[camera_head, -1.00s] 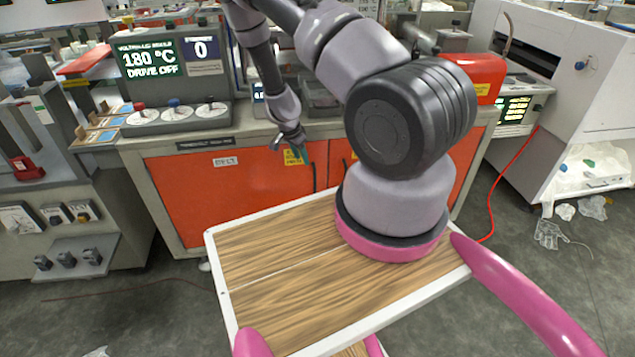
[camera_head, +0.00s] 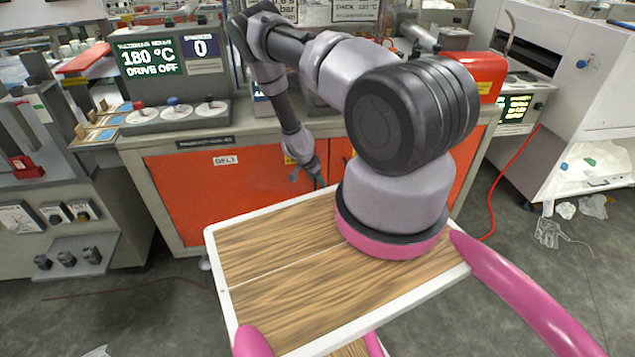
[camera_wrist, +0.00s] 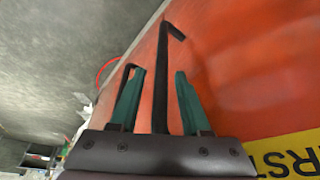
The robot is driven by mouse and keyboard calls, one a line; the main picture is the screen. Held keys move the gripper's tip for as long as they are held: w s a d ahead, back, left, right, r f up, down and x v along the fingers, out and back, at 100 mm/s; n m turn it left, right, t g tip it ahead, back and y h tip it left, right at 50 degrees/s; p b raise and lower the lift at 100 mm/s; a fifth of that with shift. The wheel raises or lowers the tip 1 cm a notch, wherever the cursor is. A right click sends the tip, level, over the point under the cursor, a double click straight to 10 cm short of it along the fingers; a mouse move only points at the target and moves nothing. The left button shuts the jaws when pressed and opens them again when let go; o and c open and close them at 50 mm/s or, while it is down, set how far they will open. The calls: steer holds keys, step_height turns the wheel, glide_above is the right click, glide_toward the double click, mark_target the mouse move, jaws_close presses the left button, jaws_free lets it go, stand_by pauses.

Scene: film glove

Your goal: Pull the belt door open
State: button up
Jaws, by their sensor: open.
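The belt door (camera_head: 225,188) is the left orange cabinet door, with a small white label (camera_head: 225,160) reading roughly "BELT". It looks shut. Its black bar handle (camera_head: 316,178) is near its right edge, partly behind my gripper. My gripper (camera_head: 306,180) is low in front of that edge. In the wrist view my gripper (camera_wrist: 158,88) has its two green fingers apart. The black handle (camera_wrist: 162,70) shows in the gap between them, bent at its far end, against the orange door (camera_wrist: 235,70). I cannot tell whether either finger touches it.
A second orange door (camera_head: 340,155) is to the right. A yellow notice (camera_wrist: 285,155) lies close to my gripper in the wrist view. The control counter (camera_head: 180,125) is above. A red cable (camera_head: 490,200) runs down to the floor at right.

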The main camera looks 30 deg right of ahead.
steer(key=shift+f, duration=0.1)
jaws_close()
stand_by(1.5)
